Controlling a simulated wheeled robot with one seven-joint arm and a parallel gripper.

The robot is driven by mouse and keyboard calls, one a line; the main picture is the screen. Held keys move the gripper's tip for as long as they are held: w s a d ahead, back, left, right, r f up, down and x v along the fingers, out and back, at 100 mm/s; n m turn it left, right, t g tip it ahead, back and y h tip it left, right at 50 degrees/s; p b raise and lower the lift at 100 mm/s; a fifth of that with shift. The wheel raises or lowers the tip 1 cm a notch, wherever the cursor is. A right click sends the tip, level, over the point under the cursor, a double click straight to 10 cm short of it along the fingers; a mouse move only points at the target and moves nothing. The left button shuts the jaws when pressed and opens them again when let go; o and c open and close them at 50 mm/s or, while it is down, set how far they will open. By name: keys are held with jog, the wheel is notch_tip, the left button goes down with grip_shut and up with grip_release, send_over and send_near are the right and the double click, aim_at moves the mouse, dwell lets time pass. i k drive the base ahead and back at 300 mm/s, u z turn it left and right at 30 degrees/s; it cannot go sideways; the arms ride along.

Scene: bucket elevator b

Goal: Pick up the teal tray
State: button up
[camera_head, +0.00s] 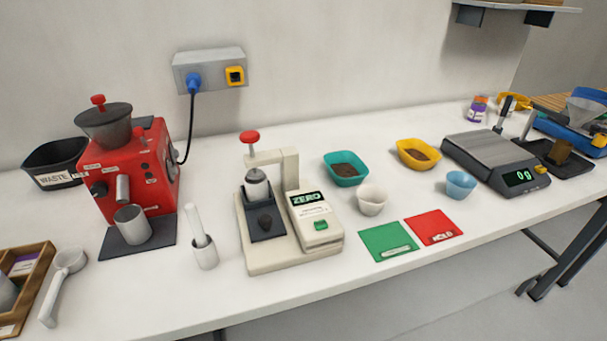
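The teal tray (346,180) is a small open dish with rounded corners. It sits on the white bench in the middle of the head view, behind a white cup (372,206). Brown granular matter lies in its bottom. Its near rim and near wall show clearly. My gripper is not in view, and nothing touches the tray from above.
A yellow tray (403,158) with brown contents stands to the right. A cream press device (262,258) with a red knob stands to the left. A blue cup (460,190), green card (378,240) and red card (424,226) lie nearer. Bench behind the teal tray is clear.

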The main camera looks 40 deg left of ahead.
aim_at(345, 168)
jog(key=u, duration=0.95)
jog(key=i, duration=0.8)
jog(key=u, duration=0.25)
